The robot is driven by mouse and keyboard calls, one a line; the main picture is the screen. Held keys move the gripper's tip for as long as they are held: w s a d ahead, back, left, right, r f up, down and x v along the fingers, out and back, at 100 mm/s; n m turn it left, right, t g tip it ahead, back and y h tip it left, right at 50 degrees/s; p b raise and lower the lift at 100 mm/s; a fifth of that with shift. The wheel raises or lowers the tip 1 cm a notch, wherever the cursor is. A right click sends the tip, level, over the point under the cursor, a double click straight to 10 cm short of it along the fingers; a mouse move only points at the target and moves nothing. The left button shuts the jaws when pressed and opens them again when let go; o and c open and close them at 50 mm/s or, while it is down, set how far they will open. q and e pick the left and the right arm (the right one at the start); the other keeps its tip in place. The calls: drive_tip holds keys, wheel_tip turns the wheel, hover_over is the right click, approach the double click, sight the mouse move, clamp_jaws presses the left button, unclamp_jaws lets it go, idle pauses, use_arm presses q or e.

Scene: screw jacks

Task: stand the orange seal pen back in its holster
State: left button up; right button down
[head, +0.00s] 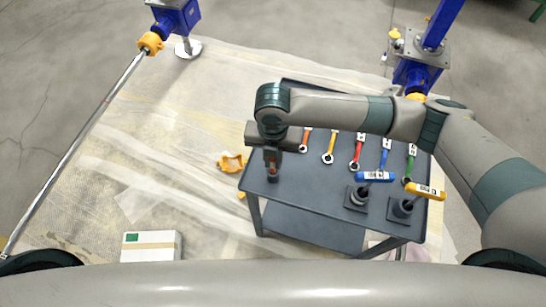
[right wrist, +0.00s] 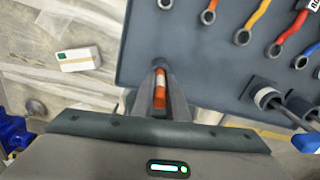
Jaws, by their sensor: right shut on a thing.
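The orange seal pen (right wrist: 160,92), with a white band, is between the fingers of my right gripper (right wrist: 160,80) in the right wrist view. My right gripper (head: 272,172) is shut on it over the left part of the dark grey cart top. In the head view the pen is a small reddish patch (head: 273,171), mostly hidden by the fingers. A dark rounded piece shows at the pen's far end in the wrist view; I cannot tell whether it is the holster or whether the pen touches it. My left gripper is not in view.
Several coloured wrenches (head: 357,150) lie along the cart's (head: 310,197) back. Blue-handled (head: 375,176) and yellow-handled (head: 425,191) tools stand in dark blocks at its front right. A white box (head: 150,247) and orange bracket (head: 232,162) lie on the floor sheet. Blue jacks stand behind.

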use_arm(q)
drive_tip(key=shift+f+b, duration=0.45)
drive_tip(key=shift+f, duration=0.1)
use_arm(e)
drive_tip(key=shift+f, duration=1.05)
drive_tip(key=c, duration=1.7)
unclamp_jaws()
drive_tip(key=shift+o, duration=0.2)
